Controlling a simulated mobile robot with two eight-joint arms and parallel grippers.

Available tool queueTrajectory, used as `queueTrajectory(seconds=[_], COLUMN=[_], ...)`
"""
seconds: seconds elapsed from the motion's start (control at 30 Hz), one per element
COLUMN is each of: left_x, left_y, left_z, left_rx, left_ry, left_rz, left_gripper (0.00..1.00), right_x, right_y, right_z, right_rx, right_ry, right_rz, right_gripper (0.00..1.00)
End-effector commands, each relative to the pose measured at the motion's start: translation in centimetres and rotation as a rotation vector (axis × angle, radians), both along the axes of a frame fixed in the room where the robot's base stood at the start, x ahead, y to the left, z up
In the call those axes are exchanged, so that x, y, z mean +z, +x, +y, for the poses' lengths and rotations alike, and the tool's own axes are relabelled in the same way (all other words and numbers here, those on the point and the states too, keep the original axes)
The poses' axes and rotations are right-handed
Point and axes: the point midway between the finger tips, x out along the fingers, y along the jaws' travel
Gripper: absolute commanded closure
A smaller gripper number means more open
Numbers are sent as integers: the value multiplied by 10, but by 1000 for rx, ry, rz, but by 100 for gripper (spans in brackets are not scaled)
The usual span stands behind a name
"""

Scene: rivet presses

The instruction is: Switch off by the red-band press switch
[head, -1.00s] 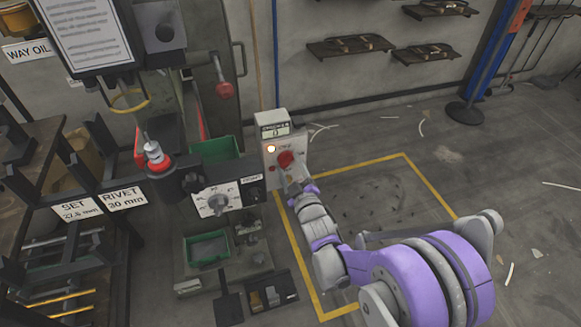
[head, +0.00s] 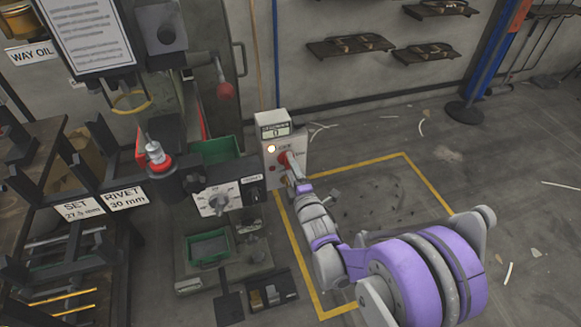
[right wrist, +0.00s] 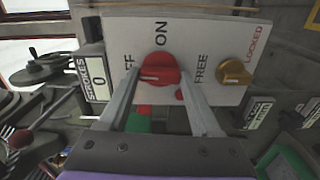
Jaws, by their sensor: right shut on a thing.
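The press switch is a red knob (head: 284,159) on the white control box (head: 273,131) beside the press with a red band (head: 158,163). In the right wrist view the red knob (right wrist: 158,70) sits between the ON and OFF labels, its ridge lying roughly sideways. My right gripper (head: 289,168) is at the box front, shut on the red knob. In the right wrist view its two fingers (right wrist: 160,100) flank the knob. The small lamp (head: 271,149) on the box is lit. My left gripper is not in view.
A brass knob (right wrist: 234,72) marked FREE and LOCKED is right of the red knob in the right wrist view. A stroke counter (right wrist: 92,80) showing 0 is to its left. A dial panel (head: 217,199) and green bins (head: 208,246) are near. Open floor lies right of the box.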

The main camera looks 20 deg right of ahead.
Motion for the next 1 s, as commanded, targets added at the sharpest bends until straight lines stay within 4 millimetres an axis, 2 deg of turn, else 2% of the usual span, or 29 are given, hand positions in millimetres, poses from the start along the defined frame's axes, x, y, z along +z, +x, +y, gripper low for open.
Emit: queueTrajectory(seconds=[0.3, 0.73, 0.77, 0.9, 1.0], left_x=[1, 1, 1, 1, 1], left_y=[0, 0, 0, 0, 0], left_z=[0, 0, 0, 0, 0], left_rx=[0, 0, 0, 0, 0], left_ry=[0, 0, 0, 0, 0], left_rz=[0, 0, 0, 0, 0], left_gripper=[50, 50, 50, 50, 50], right_x=[-1, -1, -1, 0, 0], right_y=[0, 0, 0, 0, 0], right_z=[0, 0, 0, 0, 0], right_rx=[0, 0, 0, 0, 0], right_ry=[-76, -84, -84, -83, -82], right_rz=[-2, -1, -1, -2, -2], right_gripper=[91, 91, 30, 5, 5])
